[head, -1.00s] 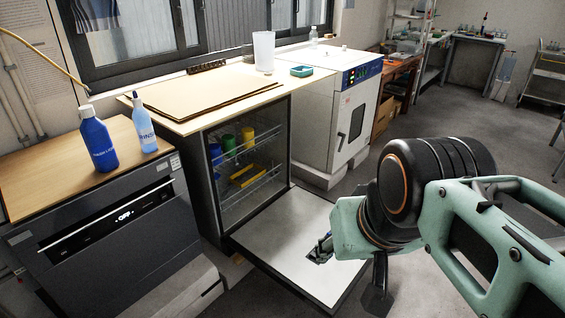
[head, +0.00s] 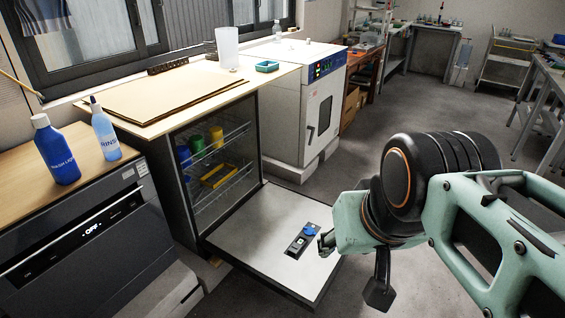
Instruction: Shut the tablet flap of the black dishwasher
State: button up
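The black dishwasher (head: 182,205) stands open in the middle of the head view, its door (head: 257,228) lowered flat. On the door's pale inner face is a dark dispenser (head: 299,245) with a blue part (head: 311,229) at its far end. The tablet flap is too small to tell whether it stands open or shut. My gripper (head: 327,242) is beside the dispenser, just to its right and above the door's right side. Most of it is hidden behind my mint wrist, so I cannot tell its opening or whether it touches the door.
Racks with green, blue and yellow items (head: 217,172) fill the dishwasher. Left is a dark appliance (head: 80,240) reading OFF, with two blue bottles (head: 56,150) (head: 105,132) on top. A white oven (head: 290,105) stands behind.

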aim_at(294, 248)
jog(key=i+l+u, duration=0.1)
jog(key=l, duration=0.15)
jog(key=i+l+u, duration=0.15)
jog(key=i+l, duration=0.1)
jog(key=i, duration=0.4)
jog(key=j+z, duration=0.25)
jog(key=j, duration=0.45)
jog(key=i+j+z, duration=0.15)
jog(key=j, duration=0.2)
jog(key=j+z, duration=0.15)
jog(key=j, duration=0.15)
jog(key=i, duration=0.05)
